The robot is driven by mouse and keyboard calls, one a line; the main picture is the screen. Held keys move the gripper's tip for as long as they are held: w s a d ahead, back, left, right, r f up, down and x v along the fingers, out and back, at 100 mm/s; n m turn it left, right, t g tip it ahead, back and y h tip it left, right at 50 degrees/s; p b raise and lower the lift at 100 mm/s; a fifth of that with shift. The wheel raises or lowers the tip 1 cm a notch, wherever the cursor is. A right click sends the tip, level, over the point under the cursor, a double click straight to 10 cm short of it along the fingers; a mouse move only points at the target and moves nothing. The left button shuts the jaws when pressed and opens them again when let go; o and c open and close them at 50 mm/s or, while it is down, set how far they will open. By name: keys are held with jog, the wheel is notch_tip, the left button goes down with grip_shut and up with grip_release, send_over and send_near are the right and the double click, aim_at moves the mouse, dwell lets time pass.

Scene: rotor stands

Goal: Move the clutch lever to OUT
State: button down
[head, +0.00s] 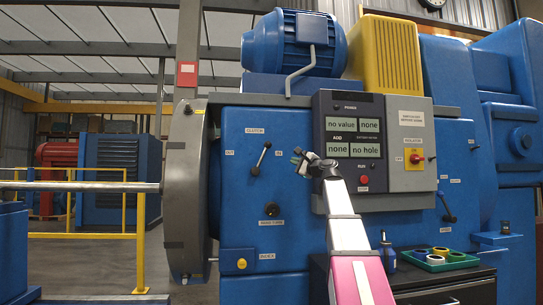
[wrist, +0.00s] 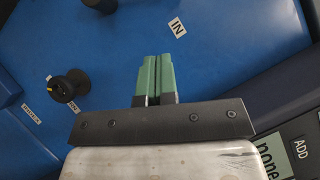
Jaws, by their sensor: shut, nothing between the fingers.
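The clutch lever (head: 262,158) is a dark lever on the blue machine front, under the CLUTCH label (head: 255,130). In the wrist view the green fingers (wrist: 158,75) are together and empty, below the IN label (wrist: 177,27). A dark part (wrist: 100,4) is cut off at the top edge; I cannot tell if it is the lever.
A black hand-turn knob (head: 271,210) sits below the lever; it also shows in the wrist view (wrist: 68,85). The control panel (head: 350,110) stands out right of the lever. A grey disc (head: 187,190) is at the left. The blue face around the lever is clear.

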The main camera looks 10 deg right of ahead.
aim_at(261, 159)
jog(key=shift+s+a+r+x, duration=0.1)
jog(key=shift+s+a+x, duration=0.2)
jog(key=shift+x, duration=1.85)
jog(key=shift+s+a+r+x, duration=0.2)
jog(key=shift+a+x, duration=0.25)
jog(key=shift+x, duration=1.7)
jog(key=shift+s+a+r+x, duration=0.1)
jog(key=shift+s+a+x, duration=0.2)
jog(key=shift+x, duration=1.9)
jog(key=shift+a+r+n+g, duration=0.3)
jog(key=shift+a+n, duration=0.1)
jog(key=shift+n, duration=0.2)
jog(key=shift+a+r+n+g+h, duration=0.35)
jog(key=shift+a+n+g, duration=0.3)
jog(key=shift+a+n, duration=0.6)
jog(key=shift+a+r+n+g+h, duration=0.25)
jog(key=shift+a+n+g+h, duration=0.3)
jog(key=shift+a+n, duration=0.65)
jog(key=shift+a+r+n+g+h, duration=0.3)
jog(key=shift+a+n+g, duration=0.5)
jog(key=shift+a, duration=0.75)
